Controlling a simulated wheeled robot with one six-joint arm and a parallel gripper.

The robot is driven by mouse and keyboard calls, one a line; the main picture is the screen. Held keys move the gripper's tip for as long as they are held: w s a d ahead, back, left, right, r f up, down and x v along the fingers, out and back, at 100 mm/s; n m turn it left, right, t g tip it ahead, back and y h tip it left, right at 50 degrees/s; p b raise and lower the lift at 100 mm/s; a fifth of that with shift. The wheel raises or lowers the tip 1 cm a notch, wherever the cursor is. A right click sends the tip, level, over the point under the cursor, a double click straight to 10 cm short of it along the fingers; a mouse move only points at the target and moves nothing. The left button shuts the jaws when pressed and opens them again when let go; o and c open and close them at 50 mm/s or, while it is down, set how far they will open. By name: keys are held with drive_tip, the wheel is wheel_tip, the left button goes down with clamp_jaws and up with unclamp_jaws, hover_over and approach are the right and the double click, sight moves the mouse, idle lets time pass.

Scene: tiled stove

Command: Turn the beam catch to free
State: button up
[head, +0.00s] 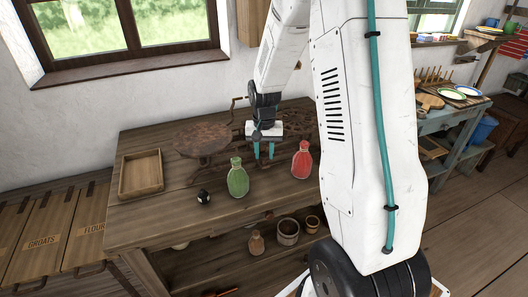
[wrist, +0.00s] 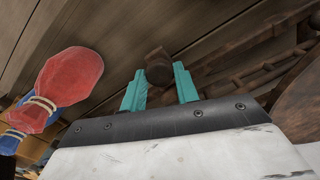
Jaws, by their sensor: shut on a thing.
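A rusty brown balance scale (head: 203,138) with round pans stands on the wooden bench. My gripper (head: 264,152) points down in front of the middle of the scale, its teal fingers partly in front of it. In the wrist view, my gripper (wrist: 160,85) has a dark brown knob, the beam catch (wrist: 158,66), between its two fingers and is shut on it. The catch's setting cannot be made out. Part of the scale's rusty frame (wrist: 235,76) shows to the right of the fingers.
A green bottle (head: 238,180) and a red bottle (head: 302,160) stand close to my gripper on either side; the red one also shows in the wrist view (wrist: 68,78). A small black object (head: 203,197) and a shallow wooden tray (head: 141,175) sit further left on the bench (head: 165,215).

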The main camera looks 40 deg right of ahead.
sight(264, 155)
drive_tip(key=o, duration=1)
drive_tip(key=shift+c, duration=0.2)
drive_tip(key=shift+r, duration=3.9)
